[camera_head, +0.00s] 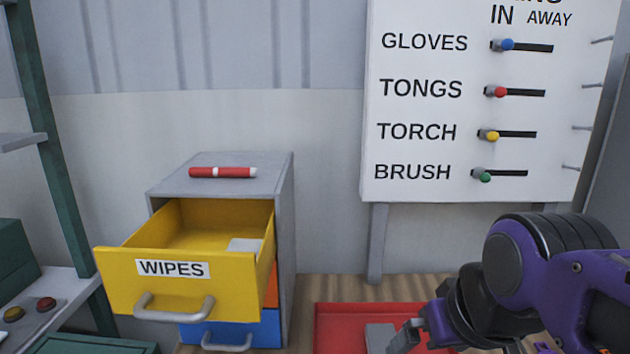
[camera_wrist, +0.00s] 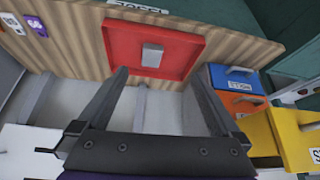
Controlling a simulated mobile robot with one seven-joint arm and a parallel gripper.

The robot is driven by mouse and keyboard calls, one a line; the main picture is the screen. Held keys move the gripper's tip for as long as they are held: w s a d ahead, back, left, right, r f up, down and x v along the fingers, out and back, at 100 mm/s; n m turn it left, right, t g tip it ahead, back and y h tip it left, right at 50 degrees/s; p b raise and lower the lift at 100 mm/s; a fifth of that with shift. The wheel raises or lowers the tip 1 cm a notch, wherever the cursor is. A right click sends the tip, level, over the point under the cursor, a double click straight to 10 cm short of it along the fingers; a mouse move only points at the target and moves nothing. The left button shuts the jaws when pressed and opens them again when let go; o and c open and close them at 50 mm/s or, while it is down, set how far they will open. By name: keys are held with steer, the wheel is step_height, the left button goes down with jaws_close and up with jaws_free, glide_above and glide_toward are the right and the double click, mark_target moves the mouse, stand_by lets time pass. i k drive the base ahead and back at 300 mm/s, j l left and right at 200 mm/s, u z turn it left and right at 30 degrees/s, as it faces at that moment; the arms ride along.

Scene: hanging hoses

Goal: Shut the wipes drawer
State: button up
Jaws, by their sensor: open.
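The wipes drawer (camera_head: 125,287) is the yellow top drawer of a grey cabinet (camera_head: 287,235). It is pulled far out, with a grey bar handle (camera_head: 175,311) on its front and a pale flat block (camera_head: 245,245) inside. The drawer also shows at the right edge of the wrist view (camera_wrist: 292,140). My gripper (camera_head: 408,336) is low and to the right of the drawer, apart from it. In the wrist view my gripper (camera_wrist: 158,72) has its fingers spread with nothing held; beyond them is a red tray (camera_wrist: 120,48).
An orange drawer (camera_wrist: 238,103) and a blue drawer (camera_head: 260,331) sit below the yellow one. A red-and-white marker (camera_head: 222,172) lies on the cabinet. A grey block (camera_wrist: 152,55) is in the tray. A white sign board (camera_head: 430,110) stands behind; green shelving (camera_head: 55,150) is at left.

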mark_target(176, 268)
steer(key=k+j+u, duration=0.15)
steer(key=u, duration=0.35)
steer(key=k+j+u, duration=0.1)
steer(key=j+u, duration=0.35)
